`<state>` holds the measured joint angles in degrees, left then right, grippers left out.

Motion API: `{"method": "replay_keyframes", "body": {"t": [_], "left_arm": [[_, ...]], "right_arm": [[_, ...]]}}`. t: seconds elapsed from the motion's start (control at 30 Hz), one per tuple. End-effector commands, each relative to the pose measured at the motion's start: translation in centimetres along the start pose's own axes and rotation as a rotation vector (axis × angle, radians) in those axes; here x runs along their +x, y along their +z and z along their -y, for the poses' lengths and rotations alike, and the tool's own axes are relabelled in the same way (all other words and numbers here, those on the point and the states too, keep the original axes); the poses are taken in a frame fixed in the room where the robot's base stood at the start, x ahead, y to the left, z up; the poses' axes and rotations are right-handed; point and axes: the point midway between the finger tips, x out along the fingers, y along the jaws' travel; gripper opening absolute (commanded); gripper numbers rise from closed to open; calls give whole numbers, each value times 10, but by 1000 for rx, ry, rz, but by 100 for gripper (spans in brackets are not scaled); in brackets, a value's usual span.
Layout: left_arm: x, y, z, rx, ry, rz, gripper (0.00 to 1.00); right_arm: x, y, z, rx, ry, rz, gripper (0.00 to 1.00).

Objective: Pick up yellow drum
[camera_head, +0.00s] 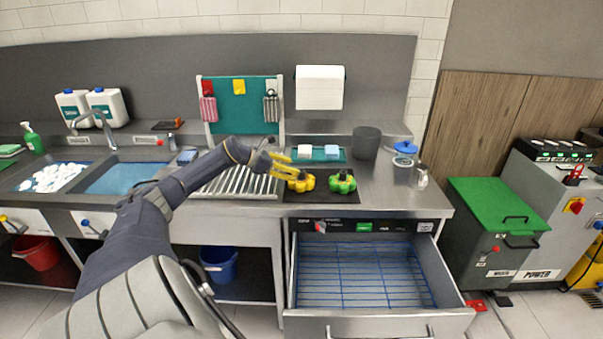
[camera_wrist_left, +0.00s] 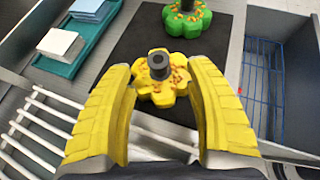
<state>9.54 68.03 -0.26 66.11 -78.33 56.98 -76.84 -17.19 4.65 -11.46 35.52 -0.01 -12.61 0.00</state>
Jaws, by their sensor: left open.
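The yellow drum (camera_head: 301,183) is a lobed, flower-shaped piece on a dark mat on the counter. In the left wrist view the yellow drum (camera_wrist_left: 161,80) shows a dark knob on top and orange bits on its surface. My left gripper (camera_head: 299,170) has yellow fingers and is open just above and beside the drum. In the left wrist view the fingertips of my left gripper (camera_wrist_left: 160,70) stand apart on both sides of the drum, with nothing held. Whether they touch it cannot be told. My right gripper is not in view.
A similar green drum (camera_head: 342,182) stands right of the yellow one on the dark mat (camera_wrist_left: 129,40). A teal tray (camera_head: 329,159) with sponges lies behind. An open drawer (camera_head: 365,270) with a blue rack is below. A drying rack (camera_head: 240,186) is at left.

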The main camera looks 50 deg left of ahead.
Motion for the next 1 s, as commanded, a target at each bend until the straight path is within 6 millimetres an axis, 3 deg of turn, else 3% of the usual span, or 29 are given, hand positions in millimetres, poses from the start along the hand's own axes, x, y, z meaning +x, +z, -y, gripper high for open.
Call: {"method": "replay_keyframes", "body": {"t": [0.27, 0.7, 1.0], "left_arm": [[7, 1, -1, -1, 0, 1, 54], [44, 4, -2, 0, 0, 2, 54], [53, 3, -2, 0, 0, -1, 54]], "right_arm": [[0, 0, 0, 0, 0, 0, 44], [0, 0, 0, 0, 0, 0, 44], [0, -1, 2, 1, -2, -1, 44]]}}
